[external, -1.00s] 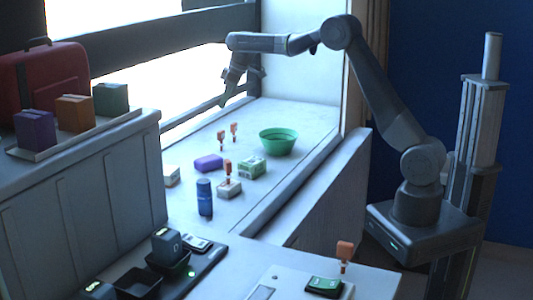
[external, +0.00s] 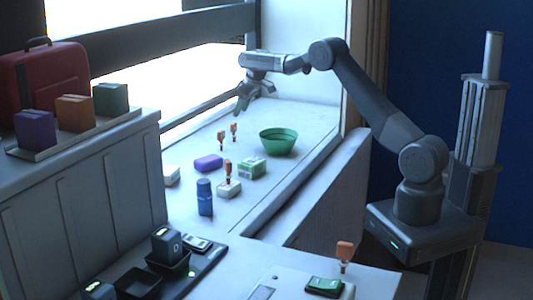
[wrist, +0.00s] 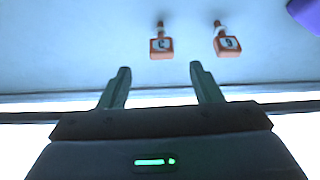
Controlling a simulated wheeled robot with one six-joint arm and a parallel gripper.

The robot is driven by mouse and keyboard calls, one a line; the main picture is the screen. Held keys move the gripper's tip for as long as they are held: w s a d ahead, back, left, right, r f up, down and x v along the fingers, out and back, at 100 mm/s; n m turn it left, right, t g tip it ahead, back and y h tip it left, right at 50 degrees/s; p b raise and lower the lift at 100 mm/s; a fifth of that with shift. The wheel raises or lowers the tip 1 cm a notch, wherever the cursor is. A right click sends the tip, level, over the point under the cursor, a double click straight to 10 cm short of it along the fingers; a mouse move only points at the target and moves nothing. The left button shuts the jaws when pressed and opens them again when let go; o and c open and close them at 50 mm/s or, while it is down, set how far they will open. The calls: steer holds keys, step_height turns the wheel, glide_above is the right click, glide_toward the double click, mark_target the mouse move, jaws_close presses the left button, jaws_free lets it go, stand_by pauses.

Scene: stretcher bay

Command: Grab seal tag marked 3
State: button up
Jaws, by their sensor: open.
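Two orange seal tags stand on the pale window ledge. In the wrist view, the left tag (wrist: 161,46) bears a mark that looks like a 3, and the right tag (wrist: 229,44) bears a 6 or 9. In the external view they are the small tags near the window, at right (external: 234,130) and at left (external: 222,137); their marks are too small to read there. My gripper (wrist: 160,68) is open and empty, its fingertips pointing toward the left tag but apart from it. In the external view my gripper (external: 240,108) hangs above the ledge, behind the tags.
A purple block (external: 208,162), green bowl (external: 278,141), green-white box (external: 252,167) and blue bottle (external: 205,198) stand on the ledge. Another orange tag (external: 227,168) is on a white block; one more (external: 345,250) stands on the front counter.

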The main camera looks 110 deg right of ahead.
mark_target(235, 123)
steer(key=x, duration=0.5)
steer(key=shift+p, duration=0.35)
steer(key=shift+p+x, duration=1)
steer(key=shift+x, duration=1.75)
steer(key=shift+w, duration=0.2)
steer(key=c, duration=1)
